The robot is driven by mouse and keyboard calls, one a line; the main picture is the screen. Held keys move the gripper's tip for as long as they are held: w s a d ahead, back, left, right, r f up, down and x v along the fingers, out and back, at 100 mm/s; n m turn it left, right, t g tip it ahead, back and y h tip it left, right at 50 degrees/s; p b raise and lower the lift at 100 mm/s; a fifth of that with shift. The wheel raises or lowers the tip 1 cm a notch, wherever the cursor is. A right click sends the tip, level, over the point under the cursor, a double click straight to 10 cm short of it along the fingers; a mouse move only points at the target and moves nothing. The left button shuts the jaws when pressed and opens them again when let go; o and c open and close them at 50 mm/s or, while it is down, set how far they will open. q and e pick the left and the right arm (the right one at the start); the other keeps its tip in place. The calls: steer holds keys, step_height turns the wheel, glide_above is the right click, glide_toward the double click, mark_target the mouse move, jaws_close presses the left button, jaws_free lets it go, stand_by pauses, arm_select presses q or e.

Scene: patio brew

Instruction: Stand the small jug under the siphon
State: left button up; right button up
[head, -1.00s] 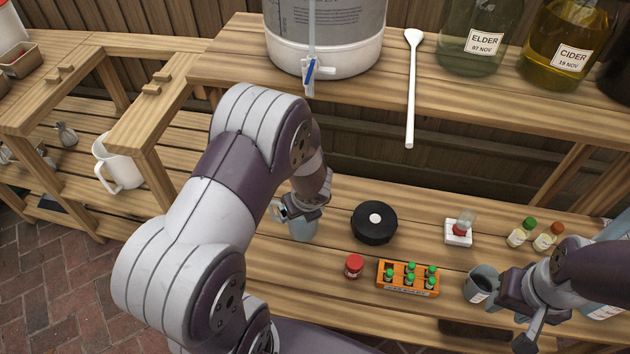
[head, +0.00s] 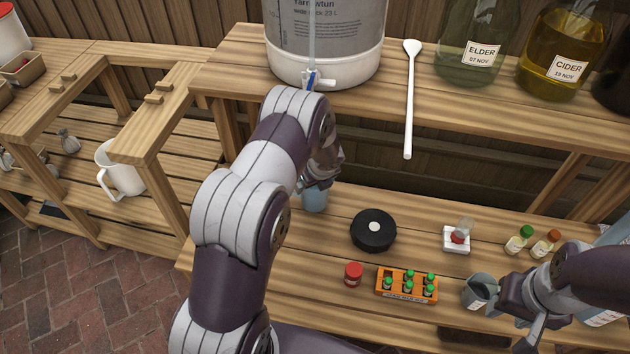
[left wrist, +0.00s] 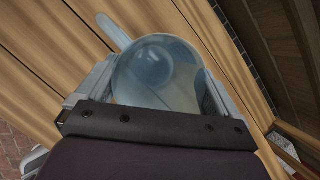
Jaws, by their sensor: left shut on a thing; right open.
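The small jug (head: 314,199) is bluish and see-through. In the head view my left gripper (head: 320,180) is shut on it over the back of the lower bench, and my arm hides part of it. In the left wrist view the jug (left wrist: 155,75) sits between both fingers, its handle at the upper left. The siphon (head: 312,50), a clear tube with a blue clip, hangs before the white-based fermenter, above the jug in the picture. I cannot tell whether the jug touches the bench. My right gripper (head: 520,312) is open, beside a grey cup (head: 477,291).
On the lower bench are a black round object (head: 373,231), a red-capped jar (head: 353,273) and an orange rack of green-capped vials (head: 406,285). A white spoon (head: 408,110) overhangs the upper shelf (head: 450,85). A white mug (head: 122,172) stands at left.

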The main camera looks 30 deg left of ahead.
arm_select(q)
steer(key=shift+f, duration=0.15)
steer(key=o, duration=1.1)
steer(key=s+d+r+n+p, duration=0.1)
steer(key=s+d+r+n, duration=0.3)
steer(key=r, duration=0.3)
steer(key=s+d+r+n+p, duration=0.1)
steer(key=s+r+n+p, duration=0.1)
steer(key=s+r+n, duration=0.45)
steer(key=s+d+r+n+h, duration=0.1)
steer(key=s+d+r+n, duration=0.1)
steer(key=s+n, duration=0.2)
steer(key=s+d+r+n+g+h, duration=0.1)
steer(key=s+r+n, duration=0.2)
steer(key=s+n, duration=0.2)
steer(key=s+d+r+n+h, duration=0.1)
steer(key=s+d+r+n, duration=0.1)
steer(key=s+n, duration=0.3)
steer(key=shift+d+r+n+g, duration=0.35)
steer(key=shift+r+g, duration=0.05)
